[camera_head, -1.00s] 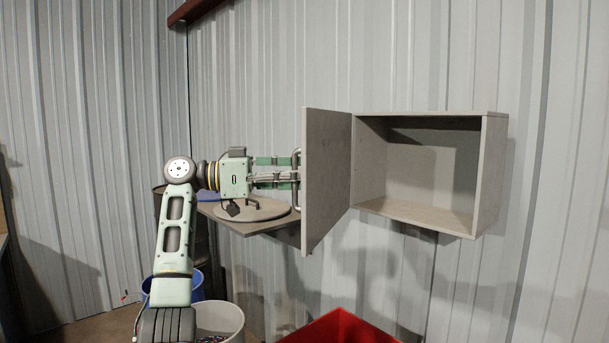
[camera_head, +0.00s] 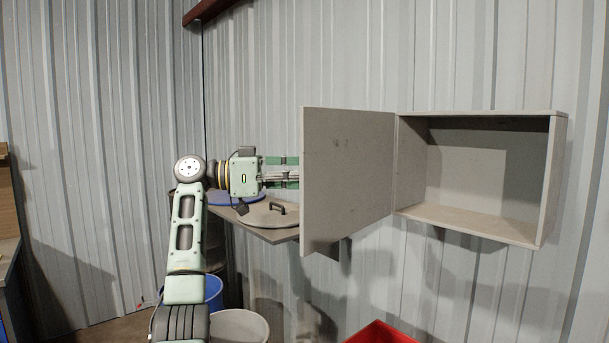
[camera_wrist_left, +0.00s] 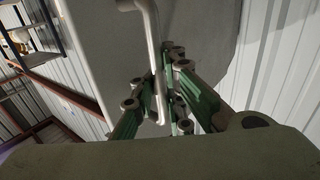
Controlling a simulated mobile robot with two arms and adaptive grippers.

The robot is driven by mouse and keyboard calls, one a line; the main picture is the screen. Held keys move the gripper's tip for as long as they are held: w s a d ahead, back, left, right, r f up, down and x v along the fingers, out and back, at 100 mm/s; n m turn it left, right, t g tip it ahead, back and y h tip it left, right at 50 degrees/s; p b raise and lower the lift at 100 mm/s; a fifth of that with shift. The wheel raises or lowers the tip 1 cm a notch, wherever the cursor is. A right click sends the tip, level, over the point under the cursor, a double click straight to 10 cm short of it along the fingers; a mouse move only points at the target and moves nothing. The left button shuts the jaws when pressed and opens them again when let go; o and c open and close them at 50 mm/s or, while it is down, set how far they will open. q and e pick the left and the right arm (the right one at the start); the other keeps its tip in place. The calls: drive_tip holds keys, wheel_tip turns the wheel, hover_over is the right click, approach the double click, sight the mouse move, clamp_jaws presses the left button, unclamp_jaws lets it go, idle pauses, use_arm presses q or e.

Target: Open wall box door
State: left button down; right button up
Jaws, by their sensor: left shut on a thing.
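The grey wall box (camera_head: 480,225) hangs on the corrugated wall, and its inside looks empty. Its door (camera_head: 348,180) is hinged at the box's left edge and stands wide open, swung out to the left. My left gripper (camera_wrist_left: 163,100) is shut on the metal door handle (camera_wrist_left: 152,40), as the left wrist view shows. In the head view the left gripper's green fingers (camera_head: 282,172) reach behind the door's left edge, so the handle and fingertips are hidden there. My right gripper is in neither view.
A grey shelf (camera_head: 270,233) with a round, handled lid (camera_head: 262,216) is behind and below my left gripper. A blue bin (camera_head: 213,290), a pale grey bin (camera_head: 240,326) and a red bin (camera_head: 380,334) stand below. The space before the box opening is clear.

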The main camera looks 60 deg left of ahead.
use_arm(q)
drive_tip(key=c, duration=2.1)
unclamp_jaws()
drive_tip(key=shift+s+f, duration=0.1)
drive_tip(key=shift+s+a, duration=0.15)
drive_tip(key=v, duration=1.2)
